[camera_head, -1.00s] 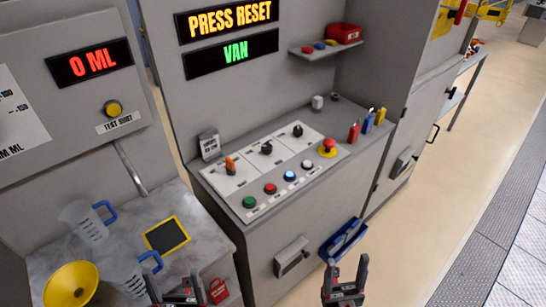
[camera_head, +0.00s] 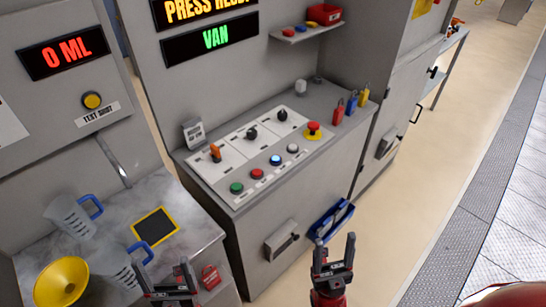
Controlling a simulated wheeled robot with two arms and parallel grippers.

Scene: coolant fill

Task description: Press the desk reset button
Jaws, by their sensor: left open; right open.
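The desk control panel (camera_head: 242,178) has a row of buttons along its front: green (camera_head: 237,188), red (camera_head: 257,173), lit blue (camera_head: 276,160) and white (camera_head: 293,148). A red mushroom button (camera_head: 313,131) on a yellow base is at the panel's right end. The button labels are too small to read, so I cannot tell which is the reset. The display above reads "PRESS RESET", cut by the top edge, and "VAN" (camera_head: 214,38). My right gripper (camera_head: 333,257) is open and empty, in front of the desk, below the buttons in the picture. My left gripper (camera_head: 166,278) is open at the side counter's front, touching nothing that I can make out.
Jugs (camera_head: 68,216), a yellow funnel (camera_head: 62,281) and a yellow-framed dark pad (camera_head: 155,226) are on the left counter (camera_head: 180,205). Red, blue and yellow tags (camera_head: 351,103) stand at the desk's right end. Floor (camera_head: 425,165) at right is clear.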

